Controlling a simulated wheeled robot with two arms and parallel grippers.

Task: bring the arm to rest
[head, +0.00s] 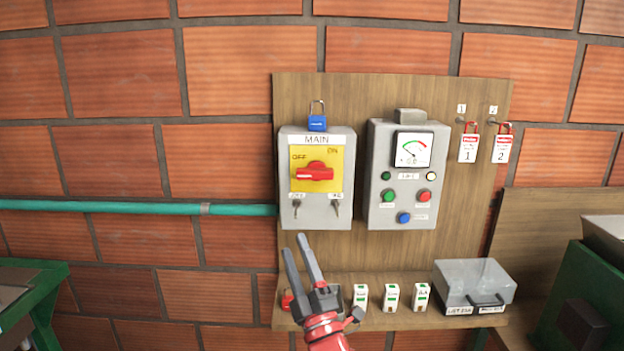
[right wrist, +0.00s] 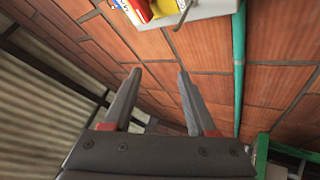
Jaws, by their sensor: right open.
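My right gripper (head: 297,262) is raised in front of the wooden panel (head: 400,258), just below the grey MAIN switch box (head: 288,180). Its two fingers are apart with nothing between them. The right wrist view shows the same open fingers (right wrist: 160,75) against the brick wall. The red rotary handle (head: 314,172) on the yellow plate lies level, toward the OFF side. A blue padlock (head: 317,122) with its shackle up stands on top of the box. Two small keys sit on the lower front of the box. My left gripper is not in view.
A grey control box (head: 378,215) with a gauge and buttons hangs to the right. A green pipe (head: 120,207) crosses the brick wall.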

